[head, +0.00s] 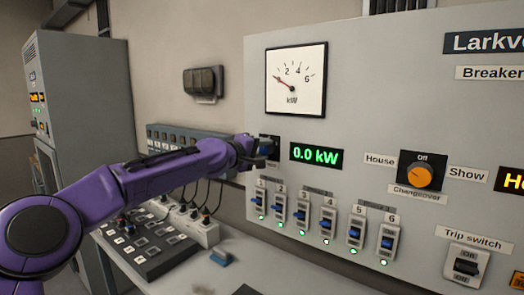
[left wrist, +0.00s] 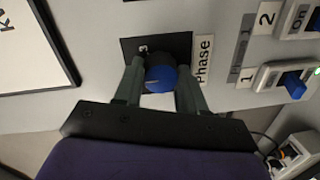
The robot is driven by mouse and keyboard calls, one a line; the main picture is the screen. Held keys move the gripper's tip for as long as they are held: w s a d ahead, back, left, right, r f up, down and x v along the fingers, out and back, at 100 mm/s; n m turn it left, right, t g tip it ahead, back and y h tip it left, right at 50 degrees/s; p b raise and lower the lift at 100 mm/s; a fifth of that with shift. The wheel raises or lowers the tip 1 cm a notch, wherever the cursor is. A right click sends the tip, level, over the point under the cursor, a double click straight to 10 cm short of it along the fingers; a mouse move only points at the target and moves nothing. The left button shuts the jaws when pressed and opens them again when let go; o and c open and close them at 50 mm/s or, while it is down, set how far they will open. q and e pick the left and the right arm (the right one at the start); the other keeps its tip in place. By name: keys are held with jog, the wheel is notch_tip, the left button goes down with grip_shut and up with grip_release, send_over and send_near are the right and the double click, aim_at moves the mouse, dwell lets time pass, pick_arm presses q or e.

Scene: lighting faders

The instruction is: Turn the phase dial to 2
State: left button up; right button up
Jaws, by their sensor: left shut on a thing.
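The phase dial is a round blue knob on a black plate, seen in the left wrist view (left wrist: 162,75) beside a white "Phase" label (left wrist: 204,59). A short pale mark shows on its face, and a "3" shows on the plate close by; the other numbers are hidden. I cannot tell for sure which number the mark points to. My left gripper (left wrist: 160,85) is shut on the dial, one finger on each side. In the head view my left gripper (head: 260,147) reaches the black plate on the panel, largely covering the dial. My right gripper is not in view.
The grey panel (head: 390,90) carries a kW meter (head: 296,80), a green "0.0 kW" display (head: 316,156) and an orange changeover knob (head: 418,176). A row of blue breaker switches (head: 326,226) sits just below the dial. A fader desk (head: 150,246) stands below my arm.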

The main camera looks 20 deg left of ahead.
pick_arm(q)
jog(key=o, duration=1.1)
jog(key=shift+c, duration=0.2)
jog(key=shift+s, duration=0.1)
jog(key=f+b+v, duration=0.1)
jog(key=b+v, duration=0.2)
jog(key=v, duration=0.7)
jog(key=shift+r+b, duration=0.3)
jog(key=shift+r, duration=0.15)
jog(key=shift+s+a, duration=0.15)
